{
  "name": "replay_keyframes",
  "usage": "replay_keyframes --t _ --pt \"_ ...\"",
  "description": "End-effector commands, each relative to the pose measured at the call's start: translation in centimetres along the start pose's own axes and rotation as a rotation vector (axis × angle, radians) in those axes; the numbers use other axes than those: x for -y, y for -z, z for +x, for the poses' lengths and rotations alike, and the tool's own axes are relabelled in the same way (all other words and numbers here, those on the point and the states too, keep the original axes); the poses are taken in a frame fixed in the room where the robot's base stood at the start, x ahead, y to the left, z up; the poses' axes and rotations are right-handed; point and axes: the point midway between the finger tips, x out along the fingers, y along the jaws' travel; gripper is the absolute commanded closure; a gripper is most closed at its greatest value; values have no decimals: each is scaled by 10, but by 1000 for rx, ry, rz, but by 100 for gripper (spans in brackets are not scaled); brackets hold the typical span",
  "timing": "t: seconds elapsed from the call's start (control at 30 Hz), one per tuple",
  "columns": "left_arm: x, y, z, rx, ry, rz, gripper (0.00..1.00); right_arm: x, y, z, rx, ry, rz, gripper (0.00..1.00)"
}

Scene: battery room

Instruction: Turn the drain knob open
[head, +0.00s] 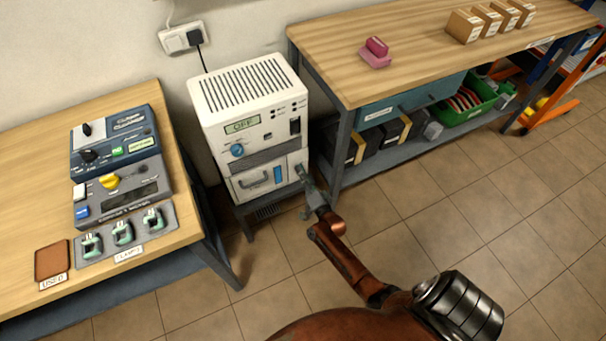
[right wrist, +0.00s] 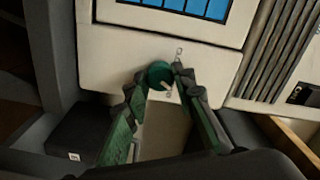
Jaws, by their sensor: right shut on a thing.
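The drain knob (right wrist: 159,73) is a small round dark green knob with a light pointer, on the white front of the machine. My right gripper (right wrist: 163,80) has its two fingertips on either side of the knob and is shut on it. In the head view my right gripper (head: 304,177) reaches the lower right front of the white machine (head: 248,100) and hides the knob there. The pointer slants down to the right in the wrist view, towards one of two small marks beside the knob. My left gripper is out of view.
The machine's display reads OFF. A blue window (head: 278,174) and a drawer handle (head: 257,181) are left of my gripper. A wooden bench (head: 30,150) with devices stands left, another workbench (head: 420,45) right. The tiled floor (head: 450,210) in front is clear.

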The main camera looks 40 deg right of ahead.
Motion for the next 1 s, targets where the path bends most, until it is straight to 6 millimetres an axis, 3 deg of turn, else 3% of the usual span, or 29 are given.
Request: replay_keyframes --t 0.4,1.0 --pt "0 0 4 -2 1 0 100 -2 0 -1 2 -3 207 100" --pt "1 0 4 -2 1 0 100 -2 -1 -1 1 -3 243 100"
